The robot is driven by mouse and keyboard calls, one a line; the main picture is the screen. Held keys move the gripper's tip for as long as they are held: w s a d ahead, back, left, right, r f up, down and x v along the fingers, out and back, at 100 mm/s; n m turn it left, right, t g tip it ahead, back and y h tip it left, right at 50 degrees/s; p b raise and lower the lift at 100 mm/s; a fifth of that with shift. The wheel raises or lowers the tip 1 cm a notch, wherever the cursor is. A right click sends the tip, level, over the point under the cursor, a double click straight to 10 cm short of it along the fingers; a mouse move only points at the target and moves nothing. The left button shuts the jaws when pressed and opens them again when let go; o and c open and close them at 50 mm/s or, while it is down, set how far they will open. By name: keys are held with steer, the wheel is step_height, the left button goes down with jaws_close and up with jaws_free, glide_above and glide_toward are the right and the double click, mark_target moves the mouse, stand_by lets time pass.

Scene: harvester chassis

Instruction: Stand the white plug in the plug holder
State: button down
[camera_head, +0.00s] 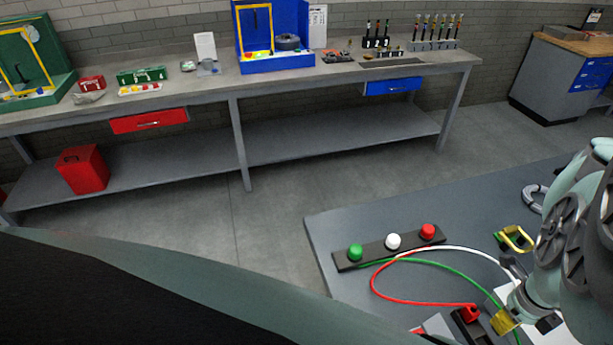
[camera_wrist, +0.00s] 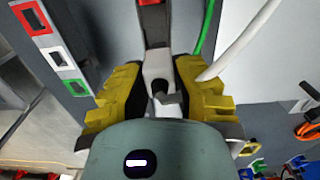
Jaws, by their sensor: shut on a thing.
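The white plug (camera_wrist: 157,66) is between the yellow fingers of my gripper (camera_wrist: 155,88) in the wrist view, and they are shut on it. My gripper (camera_head: 504,321) is at the lower right in the head view, where it hides the plug. The dark plug holder (camera_wrist: 154,33) runs beneath and ahead of the fingers. A red plug (camera_head: 468,314) stands in the holder (camera_head: 466,330), and its edge shows at the top of the wrist view. I cannot tell whether the white plug is seated or just above the holder. Its white cable (camera_wrist: 240,42) bends off to the right.
A strip with red, white and green labels (camera_wrist: 60,57) lies left of the holder. A dark board (camera_head: 375,248) with green, white and red knobs stands on the grey table (camera_head: 325,228). A green cable (camera_wrist: 206,28) passes close right of the holder. A yellow-framed object (camera_head: 515,238) lies nearby.

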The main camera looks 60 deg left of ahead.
steer(key=shift+s+d+f+m, duration=0.3)
steer(key=shift+s+d+f, duration=0.15)
steer(key=shift+s+f, duration=0.1)
steer(key=shift+b, duration=0.45)
step_height(320, 180, down, 7)
steer(key=b, duration=0.6)
steer(key=shift+r+b, duration=0.1)
steer(key=shift+b, duration=0.3)
steer(key=c, duration=0.9)
jaws_free()
steer(key=shift+o, duration=0.2)
steer(key=shift+r, duration=0.15)
